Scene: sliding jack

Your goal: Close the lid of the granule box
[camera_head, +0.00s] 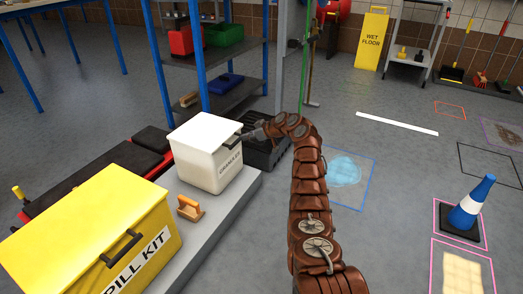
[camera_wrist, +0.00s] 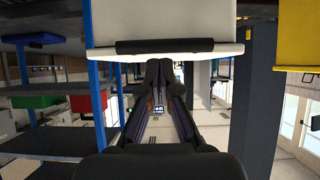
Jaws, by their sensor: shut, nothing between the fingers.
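The white granule box (camera_head: 208,170) stands on a grey platform left of my arm, its label facing front right. Its white lid (camera_head: 206,131) lies flat or nearly flat across the top; I cannot tell whether a small gap remains under it. A black handle (camera_head: 232,141) is on the lid's right edge. My gripper (camera_head: 245,135) is shut and empty, close beside this handle. In the wrist view the handle (camera_wrist: 165,46) spans the white edge at the top, and my shut fingertips (camera_wrist: 160,64) are just below it in the picture. I cannot tell whether they touch.
A yellow spill kit box (camera_head: 98,235) and a small wooden-handled tool (camera_head: 189,208) share the platform (camera_head: 218,210). A blue-framed shelf (camera_head: 235,95) stands behind. A blue puddle (camera_head: 344,170) and a cone (camera_head: 470,208) are on the floor at right.

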